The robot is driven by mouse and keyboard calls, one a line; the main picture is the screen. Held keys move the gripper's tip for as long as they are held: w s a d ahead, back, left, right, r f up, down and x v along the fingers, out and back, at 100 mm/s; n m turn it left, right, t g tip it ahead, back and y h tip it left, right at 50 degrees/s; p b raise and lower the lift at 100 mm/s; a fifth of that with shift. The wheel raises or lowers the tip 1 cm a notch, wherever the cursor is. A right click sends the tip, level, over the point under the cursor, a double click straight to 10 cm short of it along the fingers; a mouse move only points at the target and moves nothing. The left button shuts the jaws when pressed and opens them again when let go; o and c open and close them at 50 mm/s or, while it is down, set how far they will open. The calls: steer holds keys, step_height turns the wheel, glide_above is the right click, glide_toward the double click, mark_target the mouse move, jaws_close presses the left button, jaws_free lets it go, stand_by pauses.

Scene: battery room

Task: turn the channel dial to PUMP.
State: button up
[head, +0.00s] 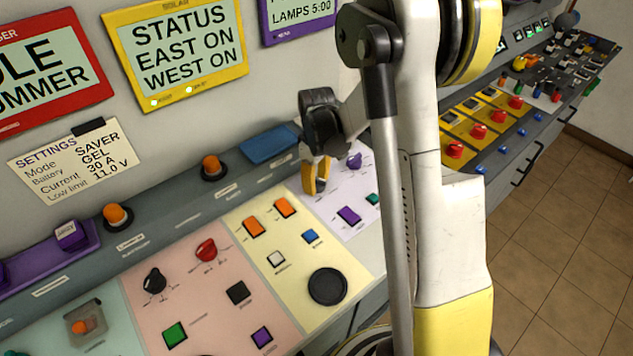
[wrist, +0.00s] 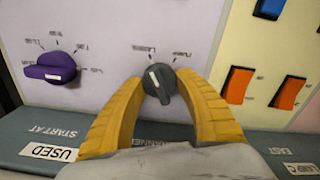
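The channel dial (wrist: 160,84), a dark grey round knob with a white pointer mark, sits on the lavender panel in the wrist view. Its mark points up and to the left in that view, towards the left one of two small labels whose words I cannot read. My gripper (wrist: 159,82) has its yellow fingers on either side of the dial, with a narrow gap showing at each side. In the head view my gripper (head: 318,178) points down over the lavender panel (head: 335,215), and the dial is hidden behind it.
A purple knob (wrist: 48,66) stands left of the dial in the wrist view; orange rocker switches (wrist: 237,85) are on the yellow panel to the right. In the head view, a purple-framed screen (head: 300,14) reads LAMPS 5:00. A blue pad (head: 270,145) lies on the ledge behind.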

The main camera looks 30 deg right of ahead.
steer(key=shift+c, duration=0.7)
steer(key=shift+m, duration=0.3)
steer(key=m+b, duration=0.1)
steer(key=m, duration=0.4)
steer(key=shift+d, duration=0.1)
steer(key=m+b, duration=0.1)
steer(key=m, duration=0.5)
steer(key=shift+m, duration=0.3)
steer(key=o, duration=1.2)
steer(key=shift+d, duration=0.1)
